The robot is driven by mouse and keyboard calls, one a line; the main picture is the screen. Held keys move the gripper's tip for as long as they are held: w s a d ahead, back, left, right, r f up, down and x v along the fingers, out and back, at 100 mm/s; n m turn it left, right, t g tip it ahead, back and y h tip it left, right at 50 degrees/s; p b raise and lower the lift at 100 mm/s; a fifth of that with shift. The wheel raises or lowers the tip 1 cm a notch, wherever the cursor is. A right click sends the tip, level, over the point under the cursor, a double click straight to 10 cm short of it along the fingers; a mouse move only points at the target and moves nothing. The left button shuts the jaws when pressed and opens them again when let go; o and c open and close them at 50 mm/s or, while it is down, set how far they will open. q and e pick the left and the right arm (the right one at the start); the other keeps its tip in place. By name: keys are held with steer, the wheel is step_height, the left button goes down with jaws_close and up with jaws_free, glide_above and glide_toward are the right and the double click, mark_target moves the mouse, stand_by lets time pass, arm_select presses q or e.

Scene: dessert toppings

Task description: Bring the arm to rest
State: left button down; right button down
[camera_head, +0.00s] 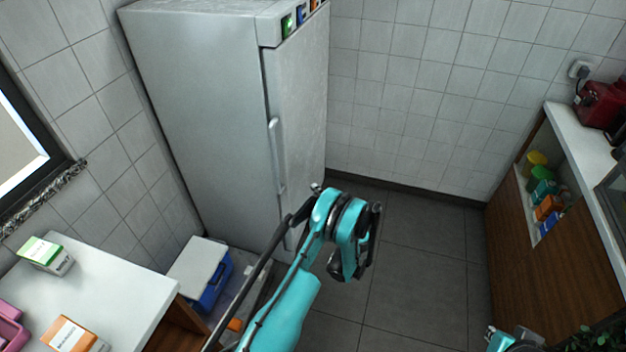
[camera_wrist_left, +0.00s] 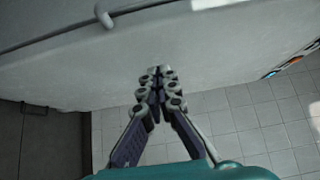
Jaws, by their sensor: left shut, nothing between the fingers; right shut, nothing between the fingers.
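My left arm (camera_head: 290,305) is teal and comes in from the bottom of the head view, reaching up in front of the fridge. In the left wrist view my left gripper (camera_wrist_left: 158,85) is shut and empty, its fingertips together against the backdrop of the grey fridge door (camera_wrist_left: 215,60). I cannot tell from the picture whether the fingertips touch the door. In the head view the gripper's fingers are not clearly visible. A small teal part of my right arm (camera_head: 515,341) shows at the bottom right edge; its gripper is out of the picture.
The tall grey fridge (camera_head: 200,95) is closed, with a vertical handle (camera_head: 277,155). A white counter (camera_head: 105,285) at lower left carries small boxes. Below it is a blue bin (camera_head: 212,290). A wooden cabinet (camera_head: 545,265) with a white top stands right. Floor between is clear.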

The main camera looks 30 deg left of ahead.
arm_select(q)
steer(key=shift+s+d, duration=0.15)
steer(key=s+d+r+n+h, duration=0.1)
steer(key=s+d+r+h, duration=0.15)
steer(key=r, duration=0.35)
steer(key=s+d+r+n+g+h, duration=0.1)
steer(key=s+d+r+h, duration=0.15)
steer(key=r, duration=0.35)
steer(key=s+d+r+n+h, duration=0.1)
steer(key=s+d+r+h, duration=0.15)
steer(key=r, duration=0.25)
steer(key=s+d+r+n+h, duration=0.1)
steer(key=s+d+h, duration=0.3)
steer(key=s+d, duration=0.3)
steer(key=s+d+r+n+h, duration=0.1)
steer(key=s+d+h, duration=0.3)
steer(key=s, duration=1.2)
steer(key=d, duration=0.3)
steer(key=shift+d+r, duration=0.25)
steer(key=shift+r, duration=0.15)
steer(key=shift+h, duration=0.25)
